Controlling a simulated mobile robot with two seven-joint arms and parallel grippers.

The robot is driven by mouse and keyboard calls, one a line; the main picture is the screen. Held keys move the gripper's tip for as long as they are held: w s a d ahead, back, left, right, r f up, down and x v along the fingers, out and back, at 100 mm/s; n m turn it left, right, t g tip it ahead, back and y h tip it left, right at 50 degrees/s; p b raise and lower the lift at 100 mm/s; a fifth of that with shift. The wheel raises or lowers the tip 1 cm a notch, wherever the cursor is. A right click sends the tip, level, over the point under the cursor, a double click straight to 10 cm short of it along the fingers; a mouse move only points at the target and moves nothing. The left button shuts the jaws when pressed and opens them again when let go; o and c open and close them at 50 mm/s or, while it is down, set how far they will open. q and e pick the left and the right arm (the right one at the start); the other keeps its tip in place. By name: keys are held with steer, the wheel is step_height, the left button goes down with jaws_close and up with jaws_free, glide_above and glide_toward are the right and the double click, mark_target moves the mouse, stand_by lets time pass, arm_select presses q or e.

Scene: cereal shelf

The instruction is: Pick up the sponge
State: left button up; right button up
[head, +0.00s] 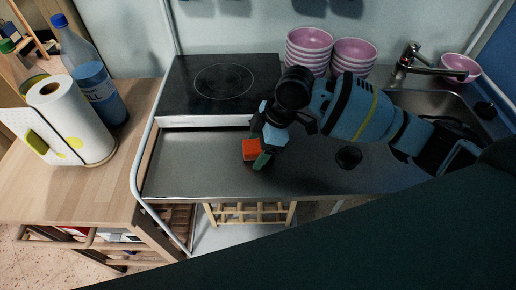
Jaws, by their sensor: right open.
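A small orange-red block (250,150), which looks like the sponge, lies on the steel counter in front of the cooktop. A dark green piece (262,160) shows at its right side; I cannot tell whether it is part of the sponge. My right gripper (261,142) reaches in from the right, with its jaws open, right at the block. The gripper hides part of the block, and I cannot tell whether a finger touches it. My left gripper is not in view.
A black cooktop (222,84) stands behind the block. Stacked pink bowls (309,42) stand at the back, left of the sink tap (408,62). A paper towel roll (75,122) and bottles stand on the wooden counter (62,205) at left. The steel counter (190,170) left of the block is clear.

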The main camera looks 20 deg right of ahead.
mark_target(253, 146)
steer(key=c, duration=1)
steer(key=shift+r, duration=0.1)
steer(key=shift+c, duration=0.2)
steer(key=shift+r, duration=0.55)
step_height(253, 146, up, 2)
steer(key=shift+r, duration=0.1)
steer(key=s+r, duration=0.1)
steer(key=s, duration=1.5)
steer(key=shift+r+p, duration=0.25)
steer(key=shift+p, duration=0.15)
steer(key=o, duration=0.4)
steer(key=shift+d, duration=0.1)
steer(key=c, duration=0.3)
